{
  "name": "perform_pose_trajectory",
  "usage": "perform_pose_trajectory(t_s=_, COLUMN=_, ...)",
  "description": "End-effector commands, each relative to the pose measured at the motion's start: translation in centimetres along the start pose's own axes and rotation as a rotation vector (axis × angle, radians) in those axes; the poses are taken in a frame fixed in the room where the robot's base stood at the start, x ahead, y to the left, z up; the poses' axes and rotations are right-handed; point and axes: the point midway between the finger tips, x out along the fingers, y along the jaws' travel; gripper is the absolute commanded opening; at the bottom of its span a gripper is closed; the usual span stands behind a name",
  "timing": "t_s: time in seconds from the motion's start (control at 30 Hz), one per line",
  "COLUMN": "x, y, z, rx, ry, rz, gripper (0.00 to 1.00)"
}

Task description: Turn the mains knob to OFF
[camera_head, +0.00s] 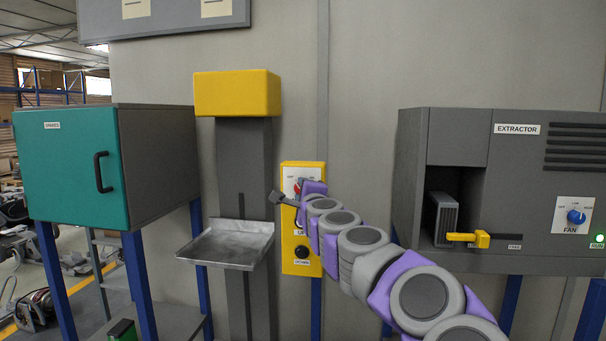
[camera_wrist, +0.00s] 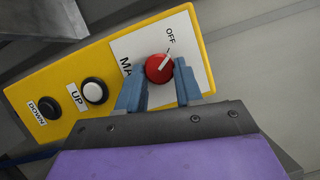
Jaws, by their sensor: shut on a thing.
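The red mains knob (camera_wrist: 159,68) sits on a white plate (camera_wrist: 127,47) on the yellow control box (camera_wrist: 60,73). My gripper (camera_wrist: 162,76) has its two blue-grey fingers on either side of the knob and is shut on it. The white mark on the knob points up and right, roughly toward the OFF label (camera_wrist: 171,35). The other lettering on the plate is partly hidden by a finger. In the head view, the yellow box (camera_head: 301,263) is on the wall column, and my arm reaches it from the right, covering most of the knob.
A white UP button (camera_wrist: 95,91) and a black DOWN button (camera_wrist: 50,108) are on the same box. A yellow-topped lift with a metal tray (camera_head: 228,243) stands left of it, beside a teal-doored cabinet (camera_head: 72,170). The extractor unit (camera_head: 520,190) is right.

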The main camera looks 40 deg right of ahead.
Motion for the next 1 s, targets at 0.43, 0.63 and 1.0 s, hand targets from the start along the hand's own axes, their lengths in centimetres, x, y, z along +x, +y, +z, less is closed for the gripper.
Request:
perform_pose_trajectory(t_s=0.43, x=0.08, y=-0.16, z=0.03, rx=-0.167, ry=0.000, rz=0.071, gripper=0.05)
perform_pose_trajectory(t_s=0.63, x=0.07, y=-0.02, z=0.08, rx=-0.184, ry=-0.001, rz=0.078, gripper=0.05)
perform_pose_trajectory(t_s=1.0, x=0.07, y=0.05, z=0.11, rx=-0.184, ry=-0.001, rz=0.079, gripper=0.39)
